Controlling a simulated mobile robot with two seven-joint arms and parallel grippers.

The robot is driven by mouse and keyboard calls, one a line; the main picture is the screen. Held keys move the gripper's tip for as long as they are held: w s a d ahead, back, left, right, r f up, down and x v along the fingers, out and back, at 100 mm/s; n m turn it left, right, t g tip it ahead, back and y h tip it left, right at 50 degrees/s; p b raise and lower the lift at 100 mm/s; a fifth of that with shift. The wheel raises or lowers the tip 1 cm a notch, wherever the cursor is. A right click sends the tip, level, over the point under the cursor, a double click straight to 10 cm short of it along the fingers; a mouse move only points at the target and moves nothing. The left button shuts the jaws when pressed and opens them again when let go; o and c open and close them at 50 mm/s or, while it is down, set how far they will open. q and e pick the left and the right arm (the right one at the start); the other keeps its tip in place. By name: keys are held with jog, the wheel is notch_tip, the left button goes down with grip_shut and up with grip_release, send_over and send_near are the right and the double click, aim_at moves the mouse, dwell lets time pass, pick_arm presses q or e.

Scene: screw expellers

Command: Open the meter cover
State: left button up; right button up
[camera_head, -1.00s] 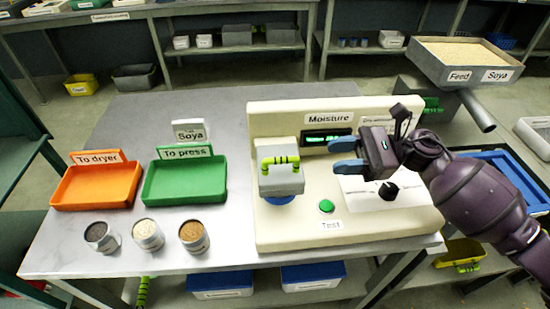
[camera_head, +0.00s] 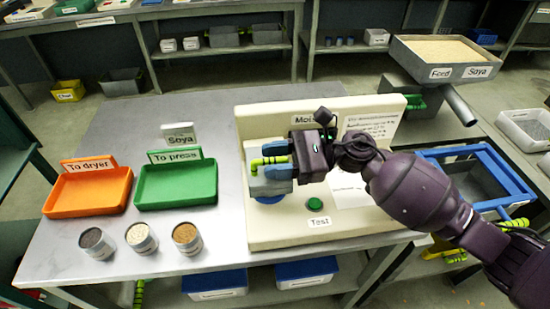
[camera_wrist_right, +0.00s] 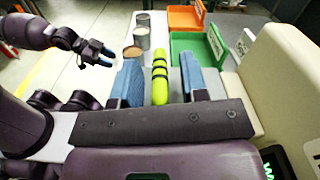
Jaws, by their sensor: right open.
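The meter (camera_head: 335,222) is a cream panel with the label "Moisture" partly hidden behind my right arm. Its cover (camera_head: 262,185) is a grey block at the left with a yellow-green, black-banded handle (camera_head: 257,161) on its front; it looks closed over a blue base. My right gripper (camera_head: 274,161) is open at the handle. In the right wrist view the handle (camera_wrist_right: 160,82) stands between the two blue fingers, with a gap on each side. My left gripper (camera_wrist_right: 97,54) shows only in the right wrist view, small and away from the meter.
A green button (camera_head: 320,199) labelled "Test" is on the panel. Left of the meter are a green tray (camera_head: 176,203), an orange tray (camera_head: 88,208) and three sample cups (camera_head: 141,238). The tabletop behind the trays is mostly clear.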

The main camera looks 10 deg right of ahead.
grip_shut()
